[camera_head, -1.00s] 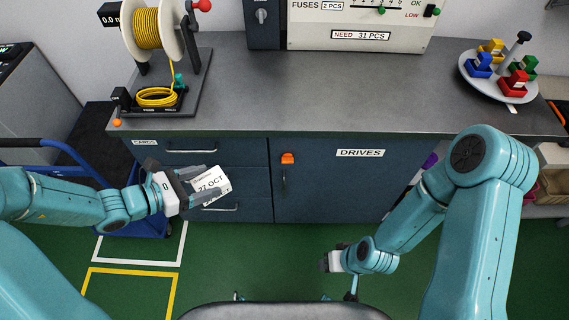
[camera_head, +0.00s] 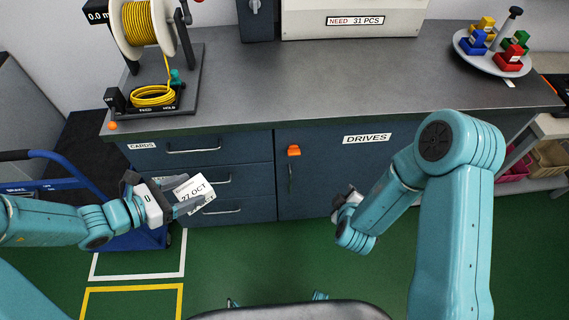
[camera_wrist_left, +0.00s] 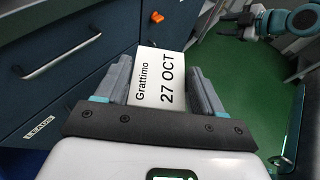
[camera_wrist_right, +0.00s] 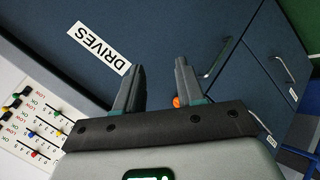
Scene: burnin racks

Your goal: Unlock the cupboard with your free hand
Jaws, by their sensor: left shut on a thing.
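The dark blue cupboard labelled DRIVES (camera_head: 340,185) has its door closed under the counter. An orange lock knob (camera_head: 294,151) sits at its upper left, above a dark vertical handle (camera_head: 291,178). My right gripper (camera_head: 345,196) is in front of the door, right of and lower than the knob. In the right wrist view its fingers (camera_wrist_right: 157,75) are apart and empty, and the orange knob (camera_wrist_right: 177,101) shows partly behind one finger. My left gripper (camera_head: 192,200) is shut on a white card marked 27 OCT (camera_wrist_left: 158,84), in front of the drawers.
Drawers labelled CARDS (camera_head: 197,148) are left of the cupboard. The counter (camera_head: 310,85) carries a yellow cable reel (camera_head: 140,24) and a round tray (camera_head: 482,62) with coloured blocks. A blue trolley (camera_head: 60,190) stands left. The green floor before the cupboard is clear.

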